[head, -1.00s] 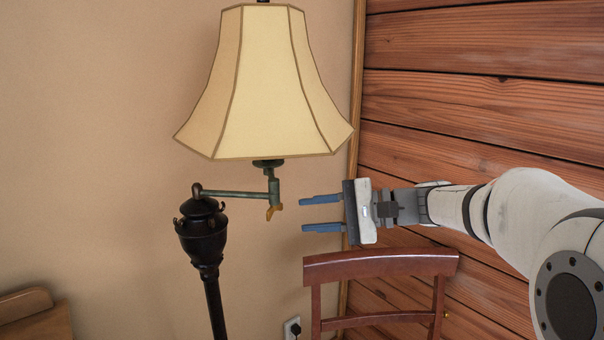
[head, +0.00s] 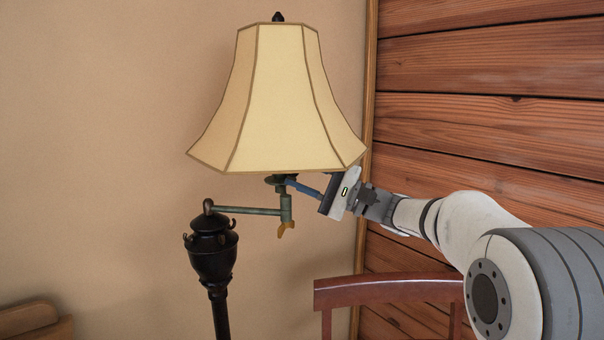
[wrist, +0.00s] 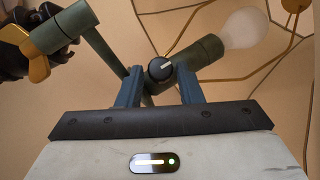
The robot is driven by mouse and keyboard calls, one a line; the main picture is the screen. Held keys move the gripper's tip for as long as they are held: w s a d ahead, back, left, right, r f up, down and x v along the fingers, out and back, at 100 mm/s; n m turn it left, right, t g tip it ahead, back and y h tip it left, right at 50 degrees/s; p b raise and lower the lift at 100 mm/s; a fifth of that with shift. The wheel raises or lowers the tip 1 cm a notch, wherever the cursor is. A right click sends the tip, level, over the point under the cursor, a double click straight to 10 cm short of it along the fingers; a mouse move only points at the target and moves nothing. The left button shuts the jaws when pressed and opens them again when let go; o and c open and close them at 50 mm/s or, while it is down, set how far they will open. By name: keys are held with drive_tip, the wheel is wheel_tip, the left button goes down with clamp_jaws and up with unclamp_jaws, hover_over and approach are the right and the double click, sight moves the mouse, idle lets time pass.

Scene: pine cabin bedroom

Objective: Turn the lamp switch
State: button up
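The floor lamp has a cream paneled shade (head: 285,95), a green swing arm (head: 248,210) and a black post (head: 211,255). In the wrist view, a small dark round knob (wrist: 160,68) with a pale line across it sits on the green socket (wrist: 205,55), beside an unlit white bulb (wrist: 243,28). My gripper (head: 290,182) reaches under the shade's lower right rim, by the socket. In the wrist view, its two blue fingers (wrist: 160,80) are apart, with the knob showing in the gap between their tips. I cannot tell whether either finger touches it.
A brass wing-shaped piece (head: 286,229) hangs under the arm's end; it also shows in the wrist view (wrist: 38,68). A reddish wooden chair back (head: 390,292) stands below my arm. Plank wall (head: 490,120) lies right, and a wooden furniture edge (head: 35,320) lower left.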

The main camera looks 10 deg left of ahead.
drive_tip(key=shift+a+r, duration=0.1)
drive_tip(key=shift+a, duration=0.25)
drive_tip(key=shift+c, duration=0.5)
